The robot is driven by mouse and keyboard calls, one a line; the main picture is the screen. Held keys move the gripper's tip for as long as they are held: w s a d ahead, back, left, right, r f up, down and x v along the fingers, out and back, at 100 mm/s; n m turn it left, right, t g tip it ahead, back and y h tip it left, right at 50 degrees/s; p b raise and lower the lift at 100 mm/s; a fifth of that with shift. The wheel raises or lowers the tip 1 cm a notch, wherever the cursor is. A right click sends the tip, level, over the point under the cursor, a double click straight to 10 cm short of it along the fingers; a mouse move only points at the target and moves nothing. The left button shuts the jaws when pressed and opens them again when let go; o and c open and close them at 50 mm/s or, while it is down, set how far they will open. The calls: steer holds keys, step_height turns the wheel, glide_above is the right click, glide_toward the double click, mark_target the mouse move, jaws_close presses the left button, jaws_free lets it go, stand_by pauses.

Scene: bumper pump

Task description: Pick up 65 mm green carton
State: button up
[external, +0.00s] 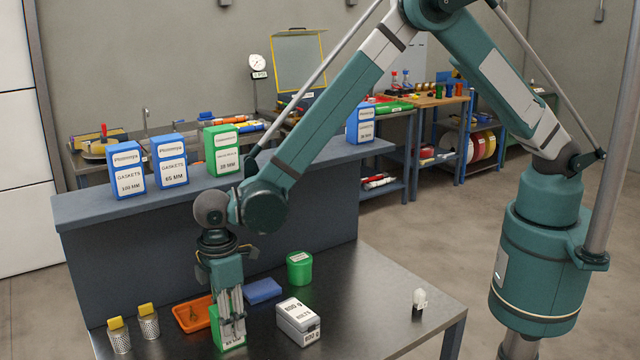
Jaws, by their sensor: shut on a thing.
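The green carton (227,341) with a white label ending in "MM" stands upright on the dark table. My gripper (232,325) points straight down over it and is shut on it. The fingers cover much of the carton's upper part, and most of its label is hidden. I cannot tell whether its base touches the table. Another green carton (223,150), whose label seems to read 38 MM, stands on the raised shelf behind.
Blue gasket cartons (127,174) line the shelf (100,204). The table's right side is mostly clear.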

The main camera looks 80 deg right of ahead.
steer(key=shift+r+b, duration=0.7)
steer(key=shift+r, duration=4.3)
